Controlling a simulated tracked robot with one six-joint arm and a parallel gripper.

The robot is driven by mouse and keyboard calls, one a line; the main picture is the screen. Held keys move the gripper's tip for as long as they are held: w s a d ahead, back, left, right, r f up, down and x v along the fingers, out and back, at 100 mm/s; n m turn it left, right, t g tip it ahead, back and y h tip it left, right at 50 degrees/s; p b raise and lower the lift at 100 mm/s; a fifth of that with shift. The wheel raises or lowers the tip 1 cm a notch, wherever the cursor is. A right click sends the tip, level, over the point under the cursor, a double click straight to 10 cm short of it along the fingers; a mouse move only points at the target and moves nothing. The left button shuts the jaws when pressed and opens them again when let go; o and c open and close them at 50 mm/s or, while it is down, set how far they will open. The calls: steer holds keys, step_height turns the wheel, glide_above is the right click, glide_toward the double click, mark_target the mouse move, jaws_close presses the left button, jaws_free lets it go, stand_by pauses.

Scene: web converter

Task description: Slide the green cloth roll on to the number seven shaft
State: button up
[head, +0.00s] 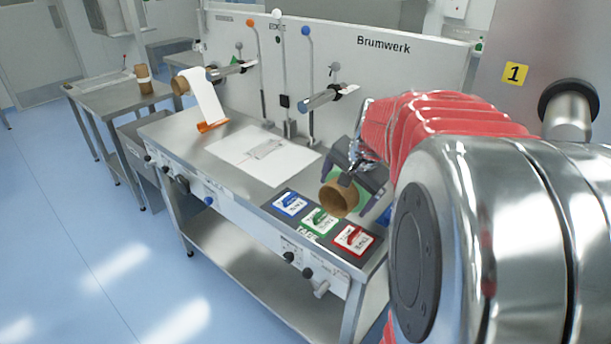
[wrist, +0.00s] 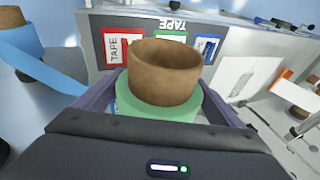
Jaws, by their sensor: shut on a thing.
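The green cloth roll (wrist: 160,108) has a thick brown core (wrist: 167,72) that sticks out of the green cloth. My gripper (wrist: 162,88) is shut on it, with one dark finger on each side in the wrist view. In the head view, the open end of the core (head: 339,198) faces the front left, and only a little green shows behind it. My gripper (head: 352,176) holds the roll above the right end of the steel bench. Two shafts, a left one (head: 236,69) and a middle one (head: 324,98), stick out from the back panel. I cannot read a number seven on either.
The steel bench (head: 180,143) carries blue, green (head: 320,220) and red label plates and a white sheet (head: 245,153). A white web hangs near the left shaft. Upright rods with coloured knobs stand before the panel.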

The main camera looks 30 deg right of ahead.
steer(key=shift+w+d, duration=0.2)
steer(key=shift+d, duration=0.35)
steer(key=shift+w+d, duration=0.2)
steer(key=shift+d, duration=0.3)
steer(key=shift+w+d+r, duration=0.1)
steer(key=shift+w+d, duration=0.2)
steer(key=shift+d, duration=0.6)
stand_by(1.8)
steer(key=shift+w+d, duration=0.15)
steer(key=shift+d, duration=0.3)
steer(key=shift+w+d, duration=0.25)
steer(key=shift+d, duration=0.5)
steer(key=shift+w+d, duration=0.25)
steer(key=shift+d, duration=0.45)
steer(key=shift+w+d, duration=0.25)
steer(key=shift+d, duration=0.65)
steer(key=shift+w+d, duration=0.3)
steer(key=shift+d, duration=0.45)
steer(key=shift+w+d, duration=0.25)
steer(key=shift+d, duration=0.45)
steer(key=shift+w+d, duration=0.3)
steer(key=shift+d, duration=0.45)
